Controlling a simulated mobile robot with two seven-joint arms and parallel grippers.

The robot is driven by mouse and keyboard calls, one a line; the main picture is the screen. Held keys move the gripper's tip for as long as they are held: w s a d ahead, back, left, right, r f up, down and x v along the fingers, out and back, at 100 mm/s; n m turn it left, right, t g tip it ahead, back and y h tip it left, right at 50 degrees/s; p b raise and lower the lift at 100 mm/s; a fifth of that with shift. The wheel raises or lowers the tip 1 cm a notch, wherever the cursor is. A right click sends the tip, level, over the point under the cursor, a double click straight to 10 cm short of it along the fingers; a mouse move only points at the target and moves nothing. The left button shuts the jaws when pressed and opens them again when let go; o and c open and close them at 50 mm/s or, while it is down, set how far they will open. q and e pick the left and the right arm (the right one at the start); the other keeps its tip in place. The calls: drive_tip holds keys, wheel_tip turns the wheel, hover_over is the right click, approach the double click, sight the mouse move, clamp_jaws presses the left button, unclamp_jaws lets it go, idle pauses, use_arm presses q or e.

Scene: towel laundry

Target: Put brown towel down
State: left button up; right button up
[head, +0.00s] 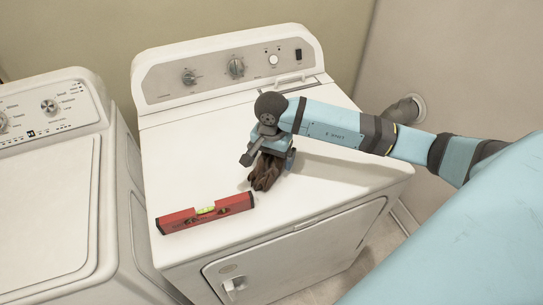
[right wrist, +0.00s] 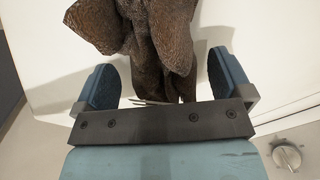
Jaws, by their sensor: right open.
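The brown towel (head: 265,173) is a crumpled bundle on the top of the white dryer (head: 320,210), under my right gripper (head: 268,150). In the right wrist view the towel (right wrist: 150,40) hangs or lies between and beyond the two blue fingers. My right gripper (right wrist: 160,85) is open, with a gap between each finger and the cloth. In the head view the gripper and wrist hide the upper part of the towel. My left gripper is not in view.
A red spirit level (head: 205,212) lies on the dryer top, left of the towel near the front edge. A white washer (head: 50,200) stands to the left. The dryer's control panel (head: 235,70) rises behind. The dryer top is clear to the right.

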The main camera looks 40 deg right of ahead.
wheel_tip(320, 180, up, 12)
drive_tip(key=shift+f+b, duration=0.2)
drive_tip(key=shift+b, duration=0.5)
